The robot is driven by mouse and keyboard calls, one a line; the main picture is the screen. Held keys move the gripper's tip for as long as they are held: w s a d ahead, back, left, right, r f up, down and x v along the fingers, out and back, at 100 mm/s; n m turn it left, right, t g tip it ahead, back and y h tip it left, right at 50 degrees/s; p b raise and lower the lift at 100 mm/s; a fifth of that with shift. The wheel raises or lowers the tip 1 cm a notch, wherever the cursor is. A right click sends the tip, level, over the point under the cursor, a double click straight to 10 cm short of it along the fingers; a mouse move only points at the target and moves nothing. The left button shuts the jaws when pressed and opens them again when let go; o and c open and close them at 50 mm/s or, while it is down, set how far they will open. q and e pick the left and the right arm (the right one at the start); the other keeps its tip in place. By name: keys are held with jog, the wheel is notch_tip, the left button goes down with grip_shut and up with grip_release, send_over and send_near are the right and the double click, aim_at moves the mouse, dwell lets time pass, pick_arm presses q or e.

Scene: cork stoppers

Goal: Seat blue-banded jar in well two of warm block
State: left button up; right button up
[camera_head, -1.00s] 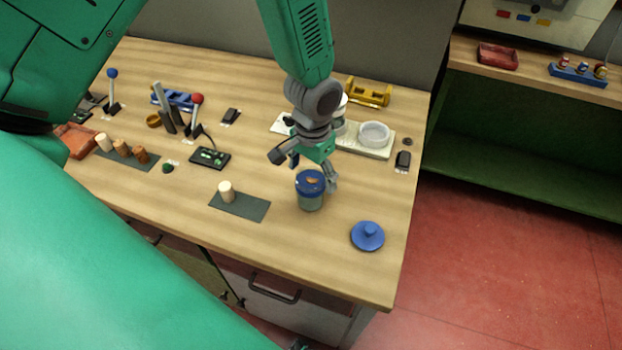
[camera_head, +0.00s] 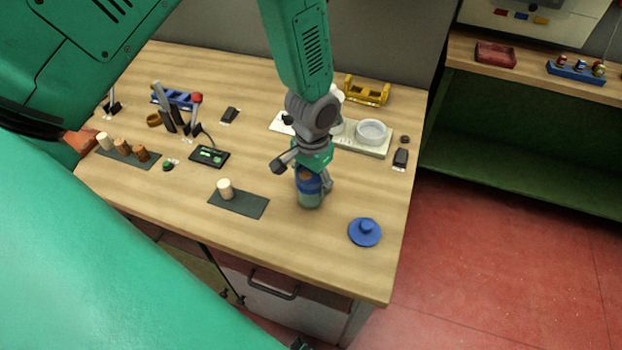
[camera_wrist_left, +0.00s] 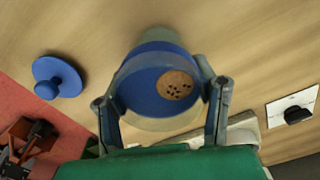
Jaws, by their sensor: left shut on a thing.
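The blue-banded jar (camera_head: 309,197) stands near the front right of the wooden table, its lower part greenish and translucent. In the left wrist view the jar (camera_wrist_left: 150,85) shows a blue inside and a speckled brown cork disc. My left gripper (camera_head: 308,181) is above the jar, with its fingers on both sides of the rim; in the wrist view the left gripper (camera_wrist_left: 164,98) is shut on it. A pale block (camera_head: 345,145) with a round white dish stands behind the jar; my arm hides part of it, and I see no well numbers. My right gripper is not in view.
A blue knobbed lid (camera_head: 365,233) lies right of the jar, near the table edge. A dark mat (camera_head: 250,206) with one pale stopper (camera_head: 225,188) lies to the left. A yellow rack (camera_head: 367,92) stands at the back. The table front between mat and lid is clear.

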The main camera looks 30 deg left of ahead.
aim_at(311, 176)
pick_arm(q)
jog(key=shift+d+r, duration=0.15)
jog(key=shift+r, duration=0.2)
jog(key=shift+r+p, duration=0.2)
jog(key=shift+p, duration=0.2)
jog(key=shift+a+r+p, duration=0.45)
jog(key=shift+a+p, duration=0.1)
jog(key=shift+a, duration=0.3)
jog(key=shift+d+r+p, duration=0.2)
jog(key=shift+r+p, duration=0.1)
jog(key=shift+r, duration=0.05)
jog(key=shift+d+r, duration=0.4)
jog(key=shift+d+r+p, duration=0.1)
jog(key=shift+r+p, duration=0.25)
jog(key=shift+p, duration=0.15)
jog(key=shift+a+r+p, duration=0.25)
jog(key=shift+r+p, duration=0.05)
jog(key=shift+a+r, duration=0.3)
jog(key=shift+a, duration=0.05)
jog(key=shift+d+r, duration=0.25)
jog(key=shift+r, duration=0.3)
jog(key=shift+d+r, duration=0.25)
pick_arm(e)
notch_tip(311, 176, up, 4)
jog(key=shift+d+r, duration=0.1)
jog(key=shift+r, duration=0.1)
pick_arm(q)
jog(key=shift+a, duration=0.25)
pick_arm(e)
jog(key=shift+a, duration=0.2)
